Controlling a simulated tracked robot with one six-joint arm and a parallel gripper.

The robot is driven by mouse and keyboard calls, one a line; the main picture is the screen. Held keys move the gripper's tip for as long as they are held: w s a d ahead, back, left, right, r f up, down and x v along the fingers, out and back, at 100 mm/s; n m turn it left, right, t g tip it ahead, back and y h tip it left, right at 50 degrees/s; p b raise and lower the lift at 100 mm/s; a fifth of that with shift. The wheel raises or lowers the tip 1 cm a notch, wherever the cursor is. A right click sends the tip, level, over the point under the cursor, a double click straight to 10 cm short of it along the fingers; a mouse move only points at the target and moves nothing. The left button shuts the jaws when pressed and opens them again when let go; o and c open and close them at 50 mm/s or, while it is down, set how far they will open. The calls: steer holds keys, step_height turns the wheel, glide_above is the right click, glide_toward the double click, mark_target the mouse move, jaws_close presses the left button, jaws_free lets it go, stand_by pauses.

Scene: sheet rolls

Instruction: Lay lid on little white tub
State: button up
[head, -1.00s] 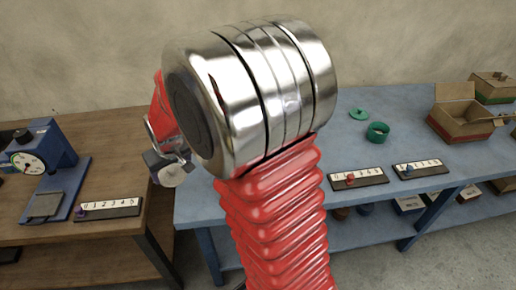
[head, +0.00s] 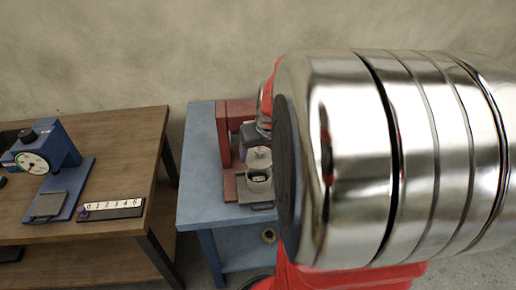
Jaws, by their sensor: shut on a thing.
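My gripper (head: 258,140) is partly hidden behind my own arm. It is shut on the pale round lid (head: 258,158), which it holds tilted just above a little white tub (head: 260,184). The tub's open top shows below the lid, with a dark inside. The tub stands at the foot of a red frame on the blue table. I cannot tell whether the lid touches the tub's rim.
The red frame (head: 228,150) rises beside and behind the tub on the blue table (head: 200,185). A wooden table (head: 120,150) at left holds a blue dial gauge (head: 48,160) and a numbered strip (head: 112,208). My arm hides the right side.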

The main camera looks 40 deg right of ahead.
stand_by(0.4)
steer(key=shift+f, duration=3.2)
steer(key=shift+f, duration=0.4)
stand_by(0.7)
steer(key=o, duration=1.1)
steer(key=shift+o, duration=0.8)
steer(key=shift+w+r, duration=0.1)
steer(key=shift+r, duration=0.1)
steer(key=shift+r, duration=3.35)
